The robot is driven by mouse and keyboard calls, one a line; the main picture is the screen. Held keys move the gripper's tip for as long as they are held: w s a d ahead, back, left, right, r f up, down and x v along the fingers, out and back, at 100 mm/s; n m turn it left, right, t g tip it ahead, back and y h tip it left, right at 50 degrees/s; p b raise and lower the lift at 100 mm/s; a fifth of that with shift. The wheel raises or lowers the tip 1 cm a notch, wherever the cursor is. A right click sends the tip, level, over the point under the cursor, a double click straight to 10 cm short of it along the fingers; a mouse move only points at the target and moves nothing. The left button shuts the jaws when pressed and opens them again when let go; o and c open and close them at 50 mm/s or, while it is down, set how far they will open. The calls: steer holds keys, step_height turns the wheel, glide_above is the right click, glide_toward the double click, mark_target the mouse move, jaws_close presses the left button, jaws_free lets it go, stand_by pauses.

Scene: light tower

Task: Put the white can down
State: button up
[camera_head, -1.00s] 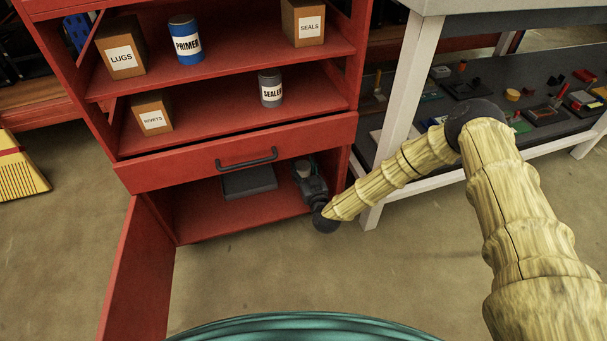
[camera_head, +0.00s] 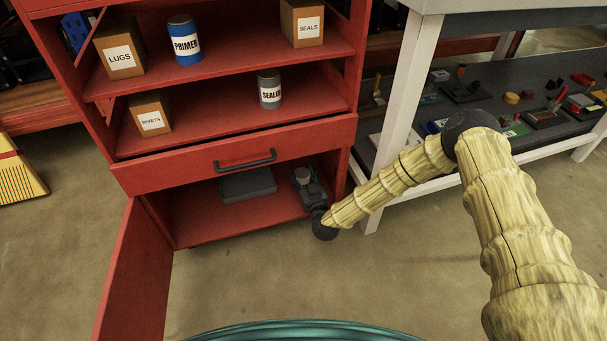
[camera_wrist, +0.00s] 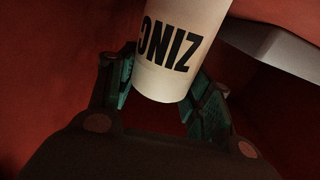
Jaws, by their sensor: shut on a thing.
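The white can (camera_wrist: 180,50), marked ZINC, fills the upper middle of the wrist view. My gripper (camera_wrist: 172,92) is shut on it, with a teal finger pad on each side of the can. In the head view, my gripper (camera_head: 306,188) is inside the open bottom compartment of the red cabinet (camera_head: 232,218), near its right wall. Whether the can's base touches the compartment floor cannot be told.
A dark grey flat box (camera_head: 248,185) lies in the compartment, left of my gripper. A drawer with a black handle (camera_head: 245,161) sits just above. The open red door (camera_head: 135,275) stands at left. A white-legged workbench (camera_head: 400,110) stands right of the cabinet.

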steer(key=shift+f, duration=0.45)
steer(key=o, duration=1.3)
steer(key=shift+s+f, duration=0.1)
steer(key=shift+f, duration=0.1)
steer(key=shift+o, duration=0.2)
steer(key=shift+s+r, duration=0.1)
steer(key=shift+r, duration=0.4)
steer(key=p+v, duration=0.6)
steer(key=v, duration=0.5)
steer(key=shift+s+d+r, duration=0.2)
steer(key=shift+s+r, duration=0.05)
steer(key=shift+r, duration=0.1)
